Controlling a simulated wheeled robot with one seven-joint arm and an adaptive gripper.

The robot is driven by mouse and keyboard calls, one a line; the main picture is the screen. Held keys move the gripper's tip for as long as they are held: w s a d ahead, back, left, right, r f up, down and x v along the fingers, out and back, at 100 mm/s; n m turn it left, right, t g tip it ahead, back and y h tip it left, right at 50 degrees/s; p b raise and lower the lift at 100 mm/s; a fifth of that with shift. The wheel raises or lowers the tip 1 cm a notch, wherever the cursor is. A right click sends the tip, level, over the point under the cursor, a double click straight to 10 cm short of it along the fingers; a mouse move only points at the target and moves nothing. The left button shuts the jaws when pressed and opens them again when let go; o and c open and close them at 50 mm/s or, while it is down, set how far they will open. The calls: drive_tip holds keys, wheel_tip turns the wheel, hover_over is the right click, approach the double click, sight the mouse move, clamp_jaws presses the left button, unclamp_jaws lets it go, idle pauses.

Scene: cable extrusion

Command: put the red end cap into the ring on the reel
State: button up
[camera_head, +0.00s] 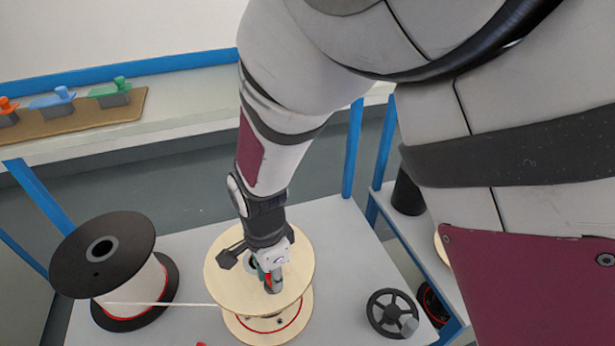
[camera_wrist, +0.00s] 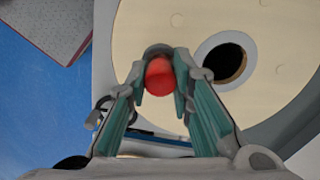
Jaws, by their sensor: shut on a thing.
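The red end cap (camera_wrist: 160,78) is pinched between the fingertips of my gripper (camera_wrist: 161,70) in the wrist view. My gripper (camera_head: 270,278) is over the top of the pale wooden reel (camera_head: 222,283) in the head view, where the cap is mostly hidden by the fingers. In the wrist view the reel's flat top (camera_wrist: 150,27) fills the upper right. The light grey ring (camera_wrist: 245,52) surrounds the dark centre hole, to the right of the cap and apart from it. The exact height of the cap above the reel cannot be told.
A black-flanged reel (camera_head: 75,262) stands at the left, with a pale cable (camera_head: 170,304) running to the wooden reel. A black handwheel (camera_head: 383,299) lies at the right. The back bench carries a brown board (camera_head: 70,121) with coloured pieces. A small red thing (camera_head: 201,344) shows at the bottom edge.

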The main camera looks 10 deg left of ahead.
drive_tip(key=shift+f, duration=0.15)
drive_tip(key=o, duration=0.9)
drive_tip(key=shift+o, duration=0.2)
wheel_tip(320, 180, up, 12)
drive_tip(key=p, duration=0.1)
drive_tip(key=w+d+r+n, duration=0.1)
drive_tip(key=w+d+r, duration=0.2)
drive_tip(key=d+r, duration=0.4)
drive_tip(key=s+d+r+n+t+y, duration=0.15)
drive_tip(key=d+r, duration=0.25)
drive_tip(key=d, duration=0.6)
drive_tip(key=s+d+r+n+t, duration=0.1)
drive_tip(key=s+d+r+n, duration=0.25)
drive_tip(key=d, duration=0.65)
drive_tip(key=s+d+n+t+h, duration=0.1)
drive_tip(key=s+d+n, duration=0.1)
drive_tip(key=s+d, duration=0.4)
drive_tip(key=shift+s+d+r+n+t, duration=0.35)
drive_tip(key=shift+d+r+n, duration=0.1)
drive_tip(key=shift+d, duration=0.3)
